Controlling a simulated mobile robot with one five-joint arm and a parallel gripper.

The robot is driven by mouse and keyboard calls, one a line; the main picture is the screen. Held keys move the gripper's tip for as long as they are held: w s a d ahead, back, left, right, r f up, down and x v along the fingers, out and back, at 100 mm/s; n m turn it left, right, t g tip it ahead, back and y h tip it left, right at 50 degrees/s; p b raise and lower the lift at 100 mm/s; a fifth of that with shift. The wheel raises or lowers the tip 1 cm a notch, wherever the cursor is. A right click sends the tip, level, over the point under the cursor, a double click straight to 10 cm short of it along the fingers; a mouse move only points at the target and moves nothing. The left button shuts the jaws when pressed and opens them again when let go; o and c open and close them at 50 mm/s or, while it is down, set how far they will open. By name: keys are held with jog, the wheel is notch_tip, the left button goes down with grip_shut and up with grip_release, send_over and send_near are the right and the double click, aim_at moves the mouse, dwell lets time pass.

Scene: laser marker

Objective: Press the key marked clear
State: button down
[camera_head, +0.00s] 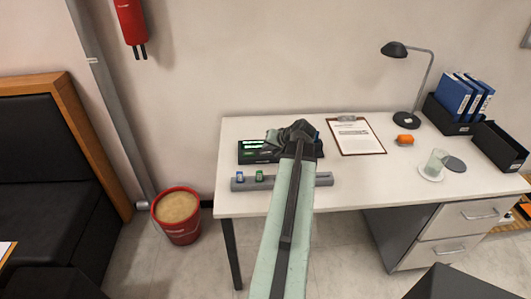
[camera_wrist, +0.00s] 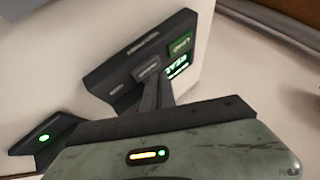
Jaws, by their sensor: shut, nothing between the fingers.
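The laser marker's black console (camera_head: 258,157) stands on the desk's left part, largely hidden by my arm. In the wrist view the console (camera_wrist: 105,72) shows tilted, with a green-lit key (camera_wrist: 180,43), a panel with bright green lettering (camera_wrist: 178,67) and a dark grey key (camera_wrist: 147,70). The small labels are too blurred to read, so I cannot tell which key is marked clear. My gripper (camera_wrist: 151,86) is shut and empty, its fingertips close over the console by the dark grey key. I cannot tell whether they touch it.
A grey rail (camera_head: 323,179) with small blue and green pieces lies in front of the console. A separate small black box (camera_wrist: 42,138) has a green light.

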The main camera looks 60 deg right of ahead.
aim_at(268, 154)
jog(key=shift+r, duration=0.2)
notch_tip(268, 154, up, 5)
jog(key=p, duration=0.5)
dwell(0.6)
